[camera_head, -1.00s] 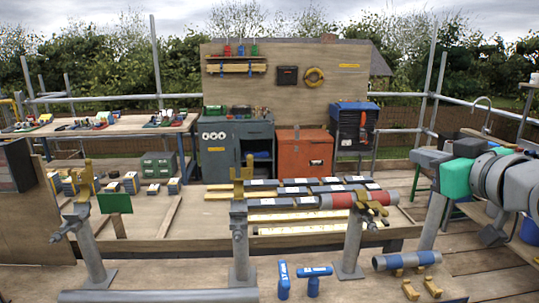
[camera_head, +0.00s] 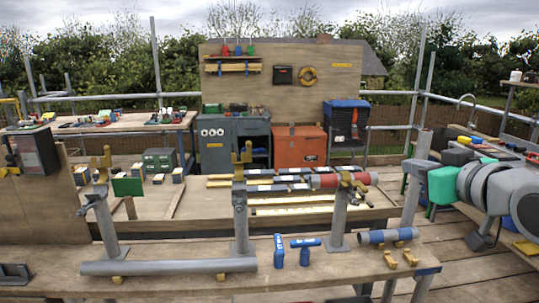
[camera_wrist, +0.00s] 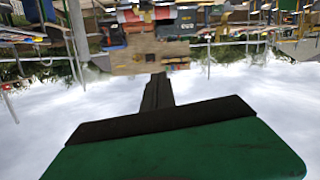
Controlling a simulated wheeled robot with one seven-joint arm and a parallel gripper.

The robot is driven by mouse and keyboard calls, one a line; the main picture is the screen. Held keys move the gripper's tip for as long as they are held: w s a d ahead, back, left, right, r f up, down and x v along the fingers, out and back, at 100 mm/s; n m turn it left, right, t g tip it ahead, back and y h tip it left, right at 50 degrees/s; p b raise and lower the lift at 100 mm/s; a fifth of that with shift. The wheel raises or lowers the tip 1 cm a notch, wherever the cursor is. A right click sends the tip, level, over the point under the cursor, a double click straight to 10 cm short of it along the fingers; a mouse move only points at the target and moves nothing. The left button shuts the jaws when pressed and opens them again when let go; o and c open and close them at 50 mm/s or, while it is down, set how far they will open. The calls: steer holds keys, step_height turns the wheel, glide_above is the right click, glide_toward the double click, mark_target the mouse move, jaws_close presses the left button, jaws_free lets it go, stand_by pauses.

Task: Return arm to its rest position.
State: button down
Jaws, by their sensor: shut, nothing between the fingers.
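My arm is folded at the right of the head view, clear of the bench. In the wrist view my gripper (camera_wrist: 157,82) shows as a dark narrow shape above a green body, shut with nothing held. The wrist view is upside down, with sky filling its lower part.
A wooden bench (camera_head: 180,281) runs across the front, with a grey pipe (camera_head: 170,266), two blue-handled tools and a short blue-banded pipe (camera_head: 388,235). A red-banded pipe (camera_head: 340,180) rests on stands. Orange (camera_head: 299,146) and grey (camera_head: 216,145) cabinets stand behind.

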steer(key=a+f+m+g, duration=0.1)
steer(key=a+f+g, duration=0.3)
steer(key=f, duration=0.9)
steer(key=a+f+m+g, duration=0.1)
steer(key=a+f+g, duration=0.3)
steer(key=f, duration=0.8)
steer(key=s+a+f+g+h+p, duration=0.1)
steer(key=s+a+f+g, duration=0.15)
steer(key=s+f, duration=0.5)
steer(key=s+a+f+g+h, duration=0.1)
steer(key=s+a+f+g, duration=0.15)
steer(key=s+f, duration=0.5)
step_height(320, 180, up, 11)
steer(key=w+m+t+p, duration=0.1)
steer(key=w+p, duration=0.1)
steer(key=p, duration=0.5)
steer(key=shift+d, duration=0.3)
steer(key=c, duration=2.1)
jaws_free()
steer(key=shift+w, duration=0.15)
steer(key=shift+c, duration=0.2)
